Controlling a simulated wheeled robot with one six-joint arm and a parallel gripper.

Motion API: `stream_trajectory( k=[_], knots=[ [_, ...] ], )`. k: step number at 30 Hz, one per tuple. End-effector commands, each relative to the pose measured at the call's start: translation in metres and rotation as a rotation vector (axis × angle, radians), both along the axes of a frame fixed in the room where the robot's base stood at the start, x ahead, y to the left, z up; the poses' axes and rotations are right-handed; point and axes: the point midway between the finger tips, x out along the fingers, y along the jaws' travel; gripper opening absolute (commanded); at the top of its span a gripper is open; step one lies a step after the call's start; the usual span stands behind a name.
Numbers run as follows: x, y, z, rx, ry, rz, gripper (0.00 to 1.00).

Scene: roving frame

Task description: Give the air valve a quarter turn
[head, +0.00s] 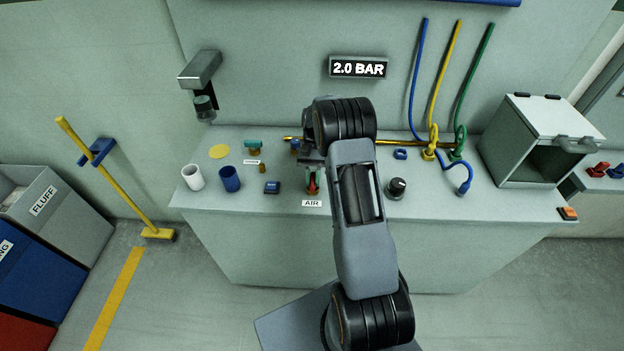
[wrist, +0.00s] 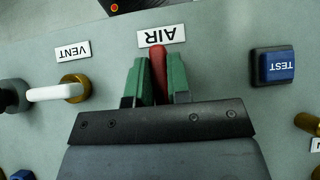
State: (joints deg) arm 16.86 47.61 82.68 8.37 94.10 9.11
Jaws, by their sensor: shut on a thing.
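The air valve's red handle (wrist: 158,72) shows in the wrist view between the two green fingertips of my gripper (wrist: 158,84). It points toward the AIR label (wrist: 161,36), which appears upside down there. My gripper is shut on the handle, with a finger against each side. The valve's body is hidden beneath the gripper. In the head view my gripper (head: 313,178) is at the bench's front, just behind the AIR label (head: 312,203). A little of the red handle (head: 312,187) shows between the fingers.
In the wrist view a white-levered valve (wrist: 52,93) by the VENT label stands left, and a blue TEST button (wrist: 275,65) right. On the bench are a black knob (head: 397,187), a blue cup (head: 229,178) and an open-fronted box (head: 540,140). A display (head: 358,68) reads 2.0 BAR.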

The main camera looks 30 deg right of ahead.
Motion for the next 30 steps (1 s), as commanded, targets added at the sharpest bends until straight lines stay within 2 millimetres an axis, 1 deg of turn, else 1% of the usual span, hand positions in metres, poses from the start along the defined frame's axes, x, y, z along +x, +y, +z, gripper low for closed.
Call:
stream_trajectory(
  k=[1,10,11,18,26,30],
  knots=[
    [0.0027,-0.0002,0.003,-0.001,-0.012,0.005,0.0],
    [0.0026,-0.0002,0.0031,-0.001,-0.012,0.006,0.0],
    [0.0026,-0.0002,0.0031,-0.001,-0.012,0.006,0.2],
    [0.0011,-0.0007,0.0016,0.0,-0.006,0.003,0.43],
    [0.0013,-0.0015,0.0014,0.0,-0.003,0.001,0.43],
    [0.0085,-0.0052,0.0077,0.0,-0.005,0.001,0.43]
  ],
)
